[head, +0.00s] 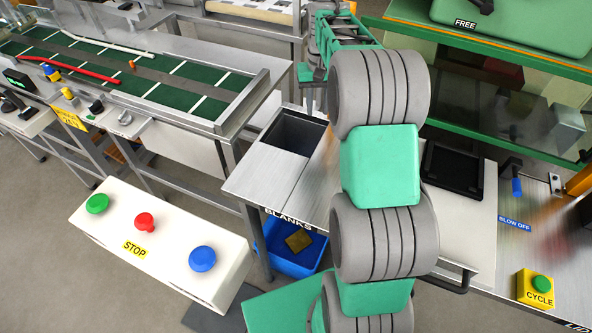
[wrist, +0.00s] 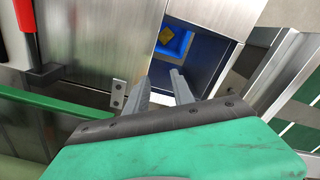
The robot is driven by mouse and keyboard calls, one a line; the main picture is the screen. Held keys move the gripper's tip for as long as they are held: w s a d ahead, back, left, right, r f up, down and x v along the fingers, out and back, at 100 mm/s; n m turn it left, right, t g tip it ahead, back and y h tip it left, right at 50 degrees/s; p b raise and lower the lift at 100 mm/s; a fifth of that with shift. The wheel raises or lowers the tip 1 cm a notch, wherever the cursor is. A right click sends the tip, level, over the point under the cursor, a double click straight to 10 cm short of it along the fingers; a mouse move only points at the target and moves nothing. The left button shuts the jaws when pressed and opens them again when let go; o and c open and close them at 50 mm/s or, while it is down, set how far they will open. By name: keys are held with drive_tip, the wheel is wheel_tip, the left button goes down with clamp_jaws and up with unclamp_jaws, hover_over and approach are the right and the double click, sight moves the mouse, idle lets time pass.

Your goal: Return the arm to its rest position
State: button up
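My gripper (wrist: 162,90) shows in the wrist view with its two grey fingers apart and nothing between them. The fingers point towards a square opening in a metal tabletop (wrist: 115,40). My arm (head: 380,165) rises through the middle of the head view, in front of the blanks table (head: 280,175). In the head view I cannot clearly make out the fingertips.
A blue bin (head: 290,262) with a yellowish piece stands under the blanks table. A white button box (head: 165,240) is at front left, a green conveyor (head: 130,80) at back left. Green shelving (head: 500,50) and a cycle button (head: 541,285) are at right.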

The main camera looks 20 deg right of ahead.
drive_tip(key=shift+r, duration=0.75)
drive_tip(key=shift+a, duration=0.1)
drive_tip(key=s+a+r+n+t, duration=0.2)
drive_tip(key=s+a+r, duration=0.2)
drive_tip(key=s+a, duration=0.65)
drive_tip(key=s+a+f, duration=0.2)
drive_tip(key=s, duration=0.4)
drive_tip(key=s+a+f+n+t, duration=0.1)
drive_tip(key=s+a+f, duration=0.1)
drive_tip(key=s, duration=0.4)
drive_tip(key=shift+a, duration=0.6)
